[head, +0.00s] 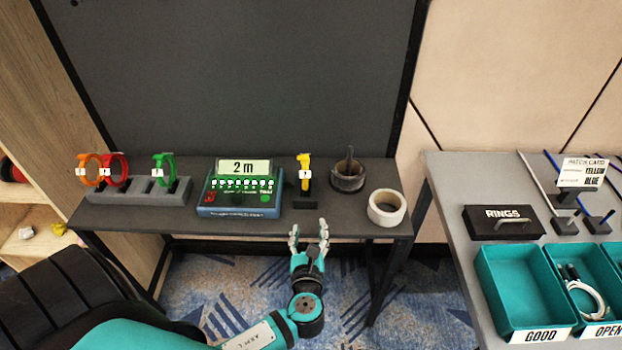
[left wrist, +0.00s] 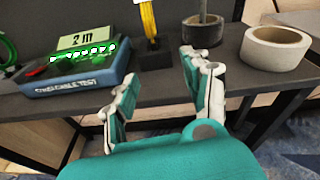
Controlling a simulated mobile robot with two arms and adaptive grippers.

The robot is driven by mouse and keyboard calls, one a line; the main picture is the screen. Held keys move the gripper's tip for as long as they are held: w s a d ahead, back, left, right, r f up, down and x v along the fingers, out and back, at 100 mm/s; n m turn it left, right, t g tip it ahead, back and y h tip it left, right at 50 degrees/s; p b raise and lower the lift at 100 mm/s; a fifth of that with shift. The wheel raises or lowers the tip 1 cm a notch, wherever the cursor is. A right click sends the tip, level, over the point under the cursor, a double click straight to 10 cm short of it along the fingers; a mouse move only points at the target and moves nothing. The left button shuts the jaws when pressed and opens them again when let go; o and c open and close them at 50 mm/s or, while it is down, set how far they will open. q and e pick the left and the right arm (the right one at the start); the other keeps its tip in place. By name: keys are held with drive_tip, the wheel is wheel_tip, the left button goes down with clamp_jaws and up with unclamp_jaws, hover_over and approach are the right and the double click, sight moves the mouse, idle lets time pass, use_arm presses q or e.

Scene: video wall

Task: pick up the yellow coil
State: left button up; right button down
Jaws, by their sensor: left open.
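The yellow coil (head: 305,170) hangs upright on a small black stand (head: 306,201) on the dark shelf table, seen nearly edge-on, with a white tag marked "?" on it. In the left wrist view the coil (left wrist: 149,20) shows at the top, its upper part cut off by the frame. My left gripper (head: 309,231) is open and empty at the table's front edge, short of the coil and below it in the picture. In the left wrist view its two fingers (left wrist: 157,72) stand apart, with the coil's stand beyond the gap. My right gripper is not in view.
Left of the coil is a blue cable tester (head: 240,211) reading "2 m". Right of it are a dark round holder with a post (head: 347,178) and a white tape roll (head: 387,208). A grey rack (head: 138,196) holds orange, red and green coils. Teal bins (head: 492,292) stand on the right table.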

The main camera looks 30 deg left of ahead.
use_arm(q)
drive_tip(key=m+t+y, duration=0.1)
drive_tip(key=y, duration=0.1)
approach(305, 164)
drive_tip(key=x, duration=0.2)
drive_tip(key=p+x, duration=0.1)
drive_tip(key=x, duration=0.2)
drive_tip(key=shift+w+a+f, duration=0.15)
drive_tip(key=shift+a+f, duration=0.15)
drive_tip(key=shift+f, duration=0.1)
drive_tip(key=shift+w+a, duration=0.25)
drive_tip(key=shift+w, duration=0.2)
drive_tip(key=x, duration=0.1)
drive_tip(key=p+x, duration=0.1)
drive_tip(key=x, duration=0.2)
drive_tip(key=shift+w+r, duration=0.15)
drive_tip(key=shift+r, duration=0.2)
drive_tip(key=shift+w+a+f, duration=0.1)
drive_tip(key=shift+w+a, duration=0.2)
drive_tip(key=shift+w, duration=0.15)
clamp_jaws()
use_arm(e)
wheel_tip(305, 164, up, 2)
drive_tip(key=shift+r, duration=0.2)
